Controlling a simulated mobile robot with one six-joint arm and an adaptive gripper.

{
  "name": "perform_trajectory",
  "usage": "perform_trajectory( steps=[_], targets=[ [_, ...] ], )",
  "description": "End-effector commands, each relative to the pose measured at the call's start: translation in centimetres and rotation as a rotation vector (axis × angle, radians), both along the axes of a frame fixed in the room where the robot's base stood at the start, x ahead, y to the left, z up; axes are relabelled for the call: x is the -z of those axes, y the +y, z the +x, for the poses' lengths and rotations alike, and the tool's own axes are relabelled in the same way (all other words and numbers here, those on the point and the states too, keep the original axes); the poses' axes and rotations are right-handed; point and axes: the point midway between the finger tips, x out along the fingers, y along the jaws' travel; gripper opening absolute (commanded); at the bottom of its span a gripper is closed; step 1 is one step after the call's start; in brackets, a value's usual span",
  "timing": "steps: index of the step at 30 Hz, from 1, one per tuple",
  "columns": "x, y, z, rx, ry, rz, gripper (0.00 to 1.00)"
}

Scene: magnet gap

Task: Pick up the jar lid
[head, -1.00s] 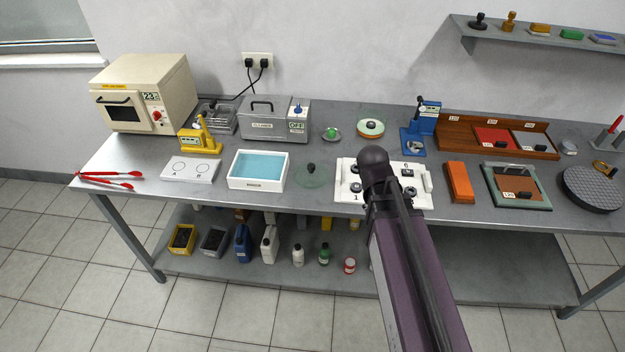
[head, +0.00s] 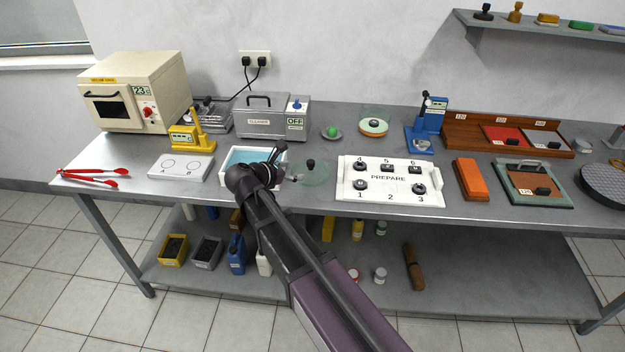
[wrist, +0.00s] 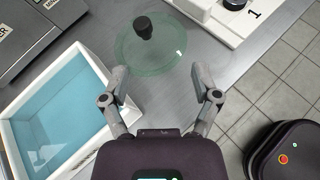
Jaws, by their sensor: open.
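The jar lid (head: 318,177) is a clear, pale green glass disc with a black knob, lying flat on the grey bench between the blue basin and the white board. In the wrist view the lid (wrist: 160,54) is at the top middle, its black knob (wrist: 144,27) standing near the far side. My gripper (head: 288,164) is just left of the lid in the head view, partly hidden by my arm. In the wrist view my gripper (wrist: 158,73) is open and empty, its fingertips apart on either side of the lid's near edge.
A white basin of blue liquid (wrist: 62,118) is close on the left of my gripper. The white numbered board (head: 388,182) lies to the right, with several dark pieces. A cleaner box (head: 268,122) stands behind. The bench's front edge is close by.

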Motion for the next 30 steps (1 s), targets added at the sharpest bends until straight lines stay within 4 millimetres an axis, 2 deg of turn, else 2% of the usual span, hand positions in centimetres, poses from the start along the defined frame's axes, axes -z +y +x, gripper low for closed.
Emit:
perform_trajectory(
  steps=[1, 3, 9, 20, 30],
  targets=[
    [0.3, 1.1, 0.1, -0.028, 0.002, -0.033, 0.80],
    [0.1, 1.8, 0.1, -0.055, 0.004, -0.069, 0.80],
    [-0.2, 2.5, 0.1, -0.078, 0.006, -0.103, 0.80],
    [0.0, 2.2, 0.4, -0.076, 0.006, -0.099, 0.80],
    [1.9, 0.1, 3.4, -0.074, 0.007, -0.098, 0.80]
  ],
)
